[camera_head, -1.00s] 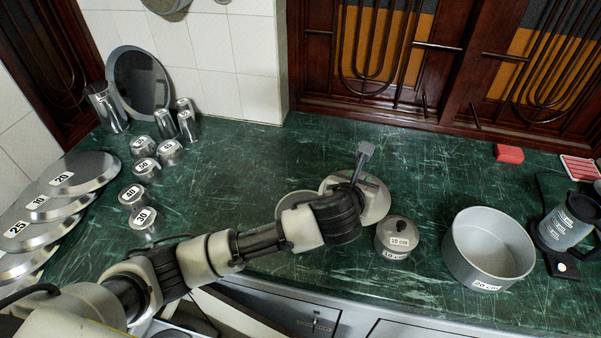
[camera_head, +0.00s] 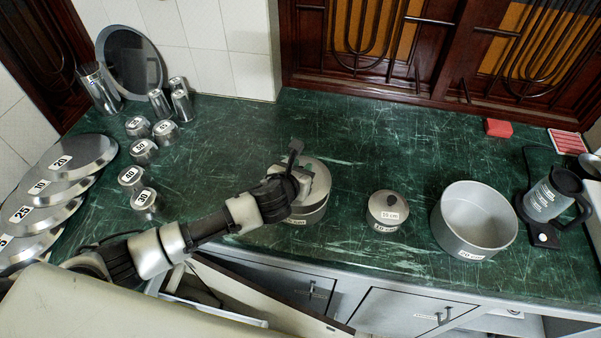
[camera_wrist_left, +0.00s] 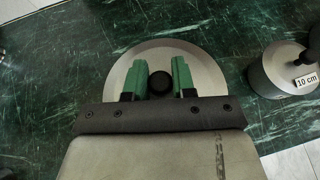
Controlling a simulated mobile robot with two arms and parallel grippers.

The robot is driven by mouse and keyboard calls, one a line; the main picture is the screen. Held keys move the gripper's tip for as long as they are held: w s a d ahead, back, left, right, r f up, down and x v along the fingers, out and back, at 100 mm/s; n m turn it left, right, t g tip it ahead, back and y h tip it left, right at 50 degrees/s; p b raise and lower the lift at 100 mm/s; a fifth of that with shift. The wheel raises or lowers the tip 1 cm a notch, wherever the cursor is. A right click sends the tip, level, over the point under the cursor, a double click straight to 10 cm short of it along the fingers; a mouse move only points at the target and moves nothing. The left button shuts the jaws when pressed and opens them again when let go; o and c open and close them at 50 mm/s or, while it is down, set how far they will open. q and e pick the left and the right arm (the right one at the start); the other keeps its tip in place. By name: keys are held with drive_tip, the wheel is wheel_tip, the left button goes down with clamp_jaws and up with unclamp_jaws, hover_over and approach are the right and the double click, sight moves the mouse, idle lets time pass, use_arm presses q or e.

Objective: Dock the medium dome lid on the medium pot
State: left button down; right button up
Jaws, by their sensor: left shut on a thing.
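The medium dome lid (camera_head: 319,180) is grey and round with a dark knob. In the left wrist view the lid (camera_wrist_left: 205,66) fills the space beyond the fingers, and its black knob (camera_wrist_left: 160,83) sits between the green fingertips. My left gripper (camera_wrist_left: 161,78) is shut on this knob; in the head view the gripper (camera_head: 291,184) covers the left part of the lid. The medium pot (camera_head: 312,216) shows below the lid, with a partly hidden label in front. The lid lies over its mouth; I cannot tell whether it touches the rim. My right gripper is not in view.
A small lidded pot (camera_head: 385,212) stands right of the medium pot, then an open 20 cm pot (camera_head: 474,220) and a kettle-like jug (camera_head: 549,195). Numbered lids (camera_head: 78,155) and weights (camera_head: 132,178) are at left. The counter behind the pots is clear.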

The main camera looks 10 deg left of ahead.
use_arm(q)
wheel_tip(320, 180, down, 2)
drive_tip(key=shift+f, duration=0.2)
drive_tip(key=shift+f, duration=0.6)
drive_tip(key=c, duration=0.9)
unclamp_jaws()
drive_tip(key=shift+r, duration=0.1)
drive_tip(key=shift+r, duration=0.35)
drive_tip(key=shift+s+r, duration=0.15)
drive_tip(key=shift+r, duration=0.15)
drive_tip(key=v, duration=1.1)
drive_tip(key=shift+s+r+b, duration=0.15)
drive_tip(key=shift+s+b, duration=0.1)
drive_tip(key=shift+b, duration=0.15)
